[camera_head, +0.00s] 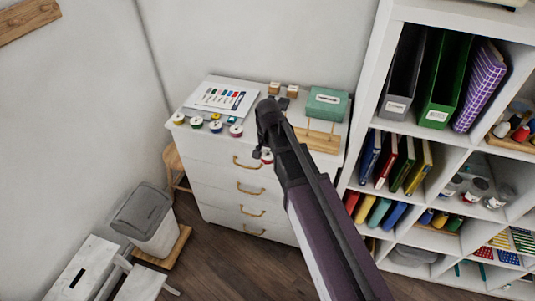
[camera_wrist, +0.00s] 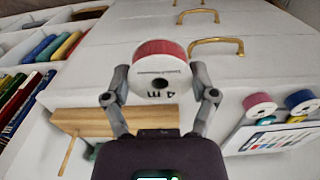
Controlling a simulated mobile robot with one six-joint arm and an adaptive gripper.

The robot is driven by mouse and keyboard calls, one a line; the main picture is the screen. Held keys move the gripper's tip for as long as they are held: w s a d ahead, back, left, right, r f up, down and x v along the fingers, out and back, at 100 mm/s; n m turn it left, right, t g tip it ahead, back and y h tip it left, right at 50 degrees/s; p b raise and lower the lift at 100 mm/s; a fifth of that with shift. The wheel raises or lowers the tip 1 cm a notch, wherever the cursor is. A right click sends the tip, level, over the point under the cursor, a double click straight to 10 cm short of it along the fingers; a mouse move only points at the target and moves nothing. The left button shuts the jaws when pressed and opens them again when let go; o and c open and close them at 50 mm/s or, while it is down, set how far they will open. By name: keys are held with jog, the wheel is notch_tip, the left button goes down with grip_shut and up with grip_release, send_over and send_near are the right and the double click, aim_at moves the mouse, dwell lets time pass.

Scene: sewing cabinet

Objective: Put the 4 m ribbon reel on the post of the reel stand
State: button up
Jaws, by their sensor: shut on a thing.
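My gripper (camera_wrist: 160,97) is shut on a white reel with red ribbon (camera_wrist: 162,53). The reel's flange with the centre hole and a "4 m" mark faces the wrist camera. In the head view the reel (camera_head: 267,158) shows partly behind my arm, by the cabinet's front edge. The wooden reel stand (camera_head: 318,141) is on the cabinet top to the right of the reel. In the wrist view the stand (camera_wrist: 95,121) is at lower left, with a thin post (camera_wrist: 68,157) sticking out from it. The reel is apart from the post.
Several other reels (camera_head: 196,122) stand at the left of the white cabinet top, by a printed colour sheet (camera_head: 222,98). A green box (camera_head: 326,103) is behind the stand. A tall white shelf (camera_head: 383,119) borders the right side. Brass handles (camera_head: 250,188) project from the drawers.

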jog(key=shift+r, duration=0.1)
jog(key=shift+w+r+p, duration=0.35)
jog(key=shift+w+p, duration=0.05)
jog(key=shift+w, duration=0.1)
jog(key=w+d+r+m+p, duration=0.2)
jog(key=w+r+p, duration=0.1)
jog(key=w, duration=0.2)
jog(key=w+d+r+m+p, duration=0.1)
jog(key=w+r+m+p, duration=0.1)
jog(key=w+r+p, duration=0.2)
jog(key=w+d+r+m+p, duration=0.1)
jog(key=w+d+r+p, duration=0.1)
jog(key=w+r+p, duration=0.2)
jog(key=shift+w+d+r+m, duration=0.1)
jog(key=shift+w+d+m, duration=0.1)
jog(key=shift+w, duration=0.5)
jog(key=shift+w+d+r+m, duration=0.1)
jog(key=shift+w+m, duration=0.1)
jog(key=shift+w, duration=0.5)
jog(key=shift+f+b, duration=0.35)
jog(key=shift+f, duration=0.25)
jog(key=shift+f+b, duration=2.75)
jog(key=shift+b, duration=0.05)
jog(key=shift+f+b, duration=1.65)
